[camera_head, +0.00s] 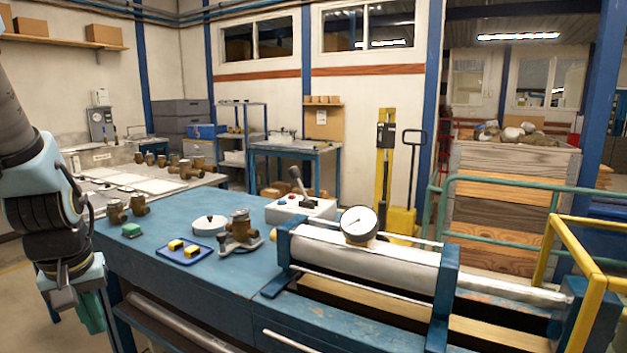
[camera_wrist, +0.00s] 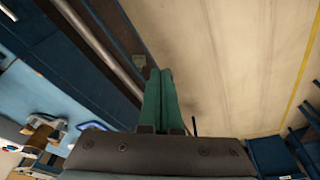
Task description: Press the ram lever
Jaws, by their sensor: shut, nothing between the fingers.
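The ram lever (camera_head: 299,185) is a dark lever with a black knob. It stands tilted on a white control box (camera_head: 300,208) with a small red button, at the back edge of the blue bench (camera_head: 180,238). My gripper (camera_head: 92,318) hangs at the lower left in the head view, off the bench's near left side and well apart from the lever. Its green fingers (camera_wrist: 161,100) are shut with nothing between them in the wrist view. They point down beside the bench over the bare floor. The lever does not show in the wrist view.
A long ram cylinder (camera_head: 365,262) with a round gauge (camera_head: 358,224) fills the bench's right part.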

